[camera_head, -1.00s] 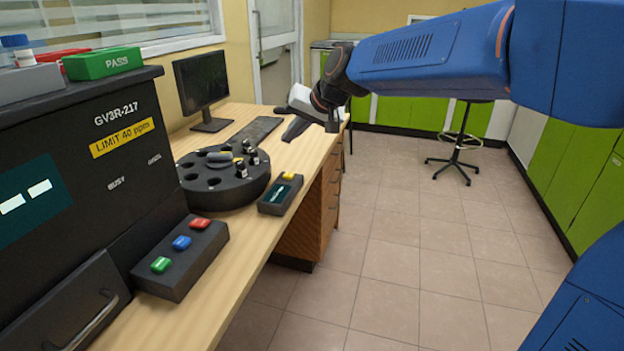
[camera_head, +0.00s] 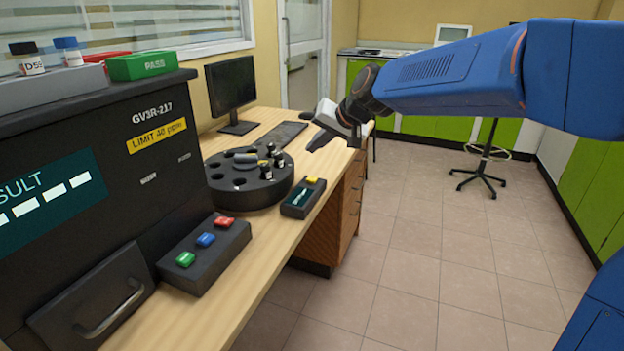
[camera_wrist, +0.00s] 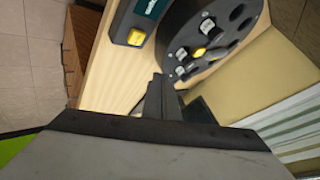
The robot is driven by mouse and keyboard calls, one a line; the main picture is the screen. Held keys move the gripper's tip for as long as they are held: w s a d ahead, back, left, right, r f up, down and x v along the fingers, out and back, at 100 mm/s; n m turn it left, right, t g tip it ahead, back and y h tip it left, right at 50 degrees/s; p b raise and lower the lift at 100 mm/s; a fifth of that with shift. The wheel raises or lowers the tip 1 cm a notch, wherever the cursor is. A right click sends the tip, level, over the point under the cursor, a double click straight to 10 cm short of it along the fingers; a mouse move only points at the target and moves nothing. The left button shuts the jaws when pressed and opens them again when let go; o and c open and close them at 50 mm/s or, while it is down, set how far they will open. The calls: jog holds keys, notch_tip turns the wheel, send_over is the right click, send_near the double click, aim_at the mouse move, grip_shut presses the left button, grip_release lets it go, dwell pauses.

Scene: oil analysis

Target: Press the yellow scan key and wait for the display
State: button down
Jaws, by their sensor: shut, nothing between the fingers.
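The yellow scan key (camera_head: 313,180) is at the far end of a small dark scanner (camera_head: 297,208) lying on the wooden bench. In the wrist view the yellow key (camera_wrist: 136,37) shows beside the end of the scanner's teal display (camera_wrist: 146,8). The display carries pale text too small to read. My gripper (camera_head: 314,147) is shut and empty. It is above the bench, beyond the scanner and apart from the key. In the wrist view its fingertips (camera_wrist: 160,80) lie lower in the picture than the key, over bare wood.
A round black carousel (camera_head: 247,180) with several vials stands left of the scanner. A monitor (camera_head: 231,88) and keyboard (camera_head: 278,136) are behind. A button box (camera_head: 206,255) and the black analyser (camera_head: 110,165) are nearer. Open floor (camera_head: 420,270) lies right of the bench.

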aim_at(315, 180)
jog(key=shift+f, duration=3.2)
jog(key=shift+f, duration=0.15)
jog(key=shift+f, duration=0.3)
jog(key=shift+f, duration=0.5)
dwell(0.3)
jog(key=shift+r, duration=0.15)
dwell(0.3)
jog(key=shift+r, duration=0.8)
jog(key=shift+r, duration=0.15)
jog(key=shift+r, duration=2.35)
